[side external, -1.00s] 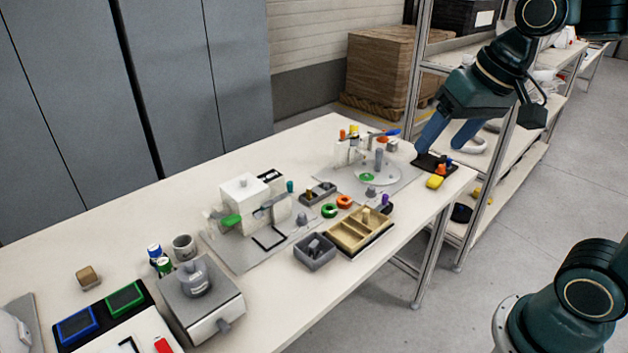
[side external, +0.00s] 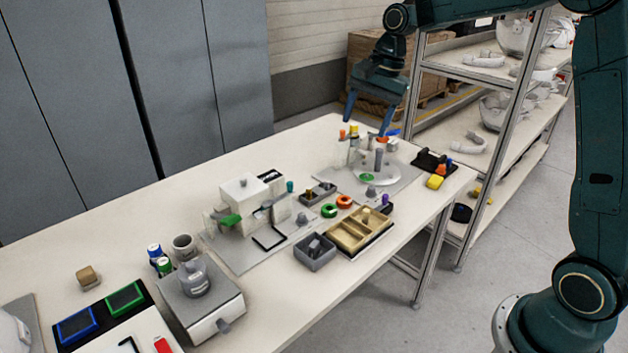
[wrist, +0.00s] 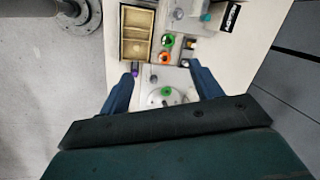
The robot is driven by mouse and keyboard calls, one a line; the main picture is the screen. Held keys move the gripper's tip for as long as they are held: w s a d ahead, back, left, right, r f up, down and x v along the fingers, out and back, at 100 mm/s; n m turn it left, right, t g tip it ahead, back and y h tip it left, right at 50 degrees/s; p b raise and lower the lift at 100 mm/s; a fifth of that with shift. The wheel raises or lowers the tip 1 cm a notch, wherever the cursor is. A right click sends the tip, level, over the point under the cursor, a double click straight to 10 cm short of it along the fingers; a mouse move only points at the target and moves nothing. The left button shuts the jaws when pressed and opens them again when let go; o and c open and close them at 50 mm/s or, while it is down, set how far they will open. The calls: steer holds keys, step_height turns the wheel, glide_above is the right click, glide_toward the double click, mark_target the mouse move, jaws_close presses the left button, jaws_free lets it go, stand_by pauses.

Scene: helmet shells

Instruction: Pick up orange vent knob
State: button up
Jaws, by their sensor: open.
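Several small orange parts show in the side view, and I cannot tell which is the vent knob. One small orange piece (side external: 342,134) stands upright at the back of the far station, left of a yellow-topped one. An orange one (side external: 441,169) stands on the small black tray at the table's right end. An orange ring (side external: 344,201) lies beside a green ring; it also shows in the wrist view (wrist: 165,58). My gripper (side external: 367,116) is open and empty, above the far station, fingers pointing down. In the wrist view, my gripper (wrist: 162,73) has its fingers spread wide.
The far station has a round grey plate (side external: 391,176) with an upright grey post (side external: 379,158). A yellow block (side external: 435,182) lies by the black tray (side external: 422,164). A tan divided box (side external: 336,236) sits in front. A metal shelf post (side external: 497,150) stands right of the table.

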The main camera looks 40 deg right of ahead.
steer(key=w+d+f+m, duration=0.3)
steer(key=w+d+f, duration=0.1)
steer(key=f, duration=0.3)
steer(key=w+d+f+m+g+y, duration=0.1)
steer(key=w+d+f+m, duration=0.2)
steer(key=f, duration=0.4)
steer(key=shift+w+d+f+m+g, duration=0.35)
steer(key=shift+w+d, duration=0.3)
steer(key=shift+d, duration=0.3)
glide_above(346, 195)
steer(key=s, duration=0.1)
steer(key=shift+s+d+f+x, duration=0.1)
steer(key=shift+d+x, duration=0.2)
steer(key=shift+x, duration=1.05)
steer(key=shift+s+d+f+x, duration=0.1)
steer(key=shift+d+x, duration=0.15)
steer(key=shift+x, duration=1.1)
steer(key=shift+s+d+x, duration=0.1)
steer(key=shift+d+x, duration=0.2)
steer(key=shift+x, duration=1.05)
steer(key=shift+f, duration=0.1)
steer(key=shift+x, duration=2.55)
steer(key=shift+c, duration=0.4)
